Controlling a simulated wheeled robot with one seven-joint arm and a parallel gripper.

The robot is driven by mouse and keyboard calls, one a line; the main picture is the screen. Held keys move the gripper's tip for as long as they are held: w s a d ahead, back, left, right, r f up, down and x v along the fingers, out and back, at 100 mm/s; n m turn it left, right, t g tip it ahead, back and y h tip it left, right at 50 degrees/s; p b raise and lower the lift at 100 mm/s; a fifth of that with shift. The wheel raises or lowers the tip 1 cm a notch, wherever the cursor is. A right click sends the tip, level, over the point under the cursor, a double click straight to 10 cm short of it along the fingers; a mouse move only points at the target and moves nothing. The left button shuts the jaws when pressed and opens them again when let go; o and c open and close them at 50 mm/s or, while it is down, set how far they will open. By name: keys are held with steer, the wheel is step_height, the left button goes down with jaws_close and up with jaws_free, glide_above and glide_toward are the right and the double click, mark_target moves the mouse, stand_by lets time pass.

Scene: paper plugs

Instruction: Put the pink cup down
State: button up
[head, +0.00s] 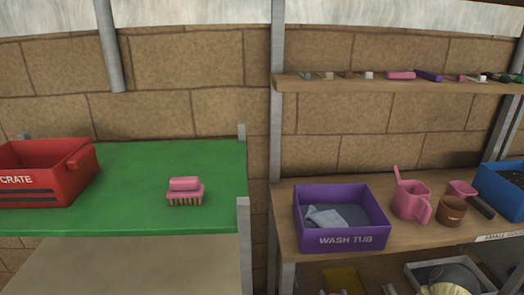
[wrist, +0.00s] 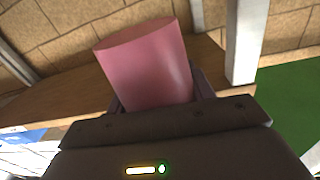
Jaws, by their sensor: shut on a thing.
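The pink cup (wrist: 150,65) is in the wrist view, between the fingers of my gripper (wrist: 158,98). The gripper is shut on it. The cup looks slightly tilted in this view, and its lower part is hidden behind the gripper body. A wooden surface shows behind the cup; I cannot tell whether the cup touches it. I cannot make out my gripper in the head view.
A purple wash tub (head: 340,240) with a grey cloth stands on the wooden shelf (head: 283,215). To its right are a pink jug (head: 408,203), a brown pot (head: 451,212) and a blue bin (head: 508,198). A green table (head: 135,165) holds a red crate (head: 35,192) and a pink brush (head: 185,190). Metal posts (head: 277,110) stand between.

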steer(key=a+f, duration=0.6)
steer(key=f, duration=0.2)
steer(key=shift+a+f, duration=0.25)
steer(key=shift+f, duration=0.05)
steer(key=shift+w+f, duration=0.1)
steer(key=shift+w, duration=0.05)
step_height(320, 180, up, 21)
steer(key=p, duration=2)
